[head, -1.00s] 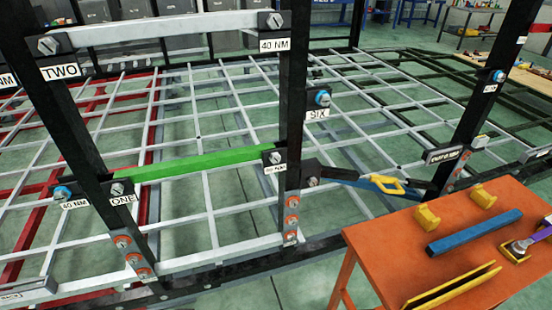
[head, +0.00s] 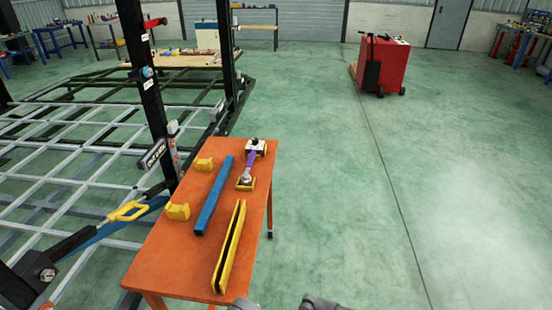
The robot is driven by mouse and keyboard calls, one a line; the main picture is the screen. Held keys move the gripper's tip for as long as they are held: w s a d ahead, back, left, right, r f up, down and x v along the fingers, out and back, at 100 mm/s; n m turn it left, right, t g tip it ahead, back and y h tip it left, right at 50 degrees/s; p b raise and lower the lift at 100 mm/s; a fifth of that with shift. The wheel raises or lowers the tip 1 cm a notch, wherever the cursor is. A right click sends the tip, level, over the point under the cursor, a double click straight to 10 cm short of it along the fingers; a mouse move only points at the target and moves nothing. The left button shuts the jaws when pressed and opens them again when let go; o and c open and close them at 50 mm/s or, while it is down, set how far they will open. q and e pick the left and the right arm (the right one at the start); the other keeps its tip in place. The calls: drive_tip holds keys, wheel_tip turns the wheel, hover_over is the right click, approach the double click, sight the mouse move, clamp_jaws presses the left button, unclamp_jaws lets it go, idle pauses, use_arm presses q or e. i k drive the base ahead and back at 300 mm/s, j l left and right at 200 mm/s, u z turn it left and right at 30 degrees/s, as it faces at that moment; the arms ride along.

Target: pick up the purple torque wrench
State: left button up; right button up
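The purple torque wrench (head: 251,162) lies on the orange table (head: 166,262), towards its far right edge. Its handle is purple and its silver head points towards me. It rests across two yellow supports, one near the head and one at the far end. No gripper touches the wrench. Neither gripper can be made out; only small grey parts, probably mine, show cut off at the bottom edge of the view.
A blue bar (head: 213,197), a yellow slotted bar (head: 229,247) and two yellow blocks (head: 178,211) also lie on the table. A red cart (head: 382,65) stands far back. The green floor to the right is clear.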

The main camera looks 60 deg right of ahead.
sight(246, 181)
drive_tip(key=z, duration=1.75)
drive_tip(key=i+l+z, duration=0.35)
drive_tip(key=l, duration=0.15)
drive_tip(key=i+l+z, duration=0.75)
drive_tip(key=i+u, duration=0.3)
drive_tip(key=u, duration=0.2)
drive_tip(key=i+u, duration=0.3)
drive_tip(key=u, duration=0.15)
drive_tip(key=i+l+u, duration=0.15)
drive_tip(key=i+u, duration=0.15)
drive_tip(key=u, duration=0.2)
drive_tip(key=i+j+u, duration=0.1)
drive_tip(key=i+u, duration=0.15)
drive_tip(key=u, duration=0.15)
drive_tip(key=i+u, duration=0.55)
drive_tip(key=u, duration=0.3)
drive_tip(key=i+l+u, duration=0.25)
drive_tip(key=u, duration=0.15)
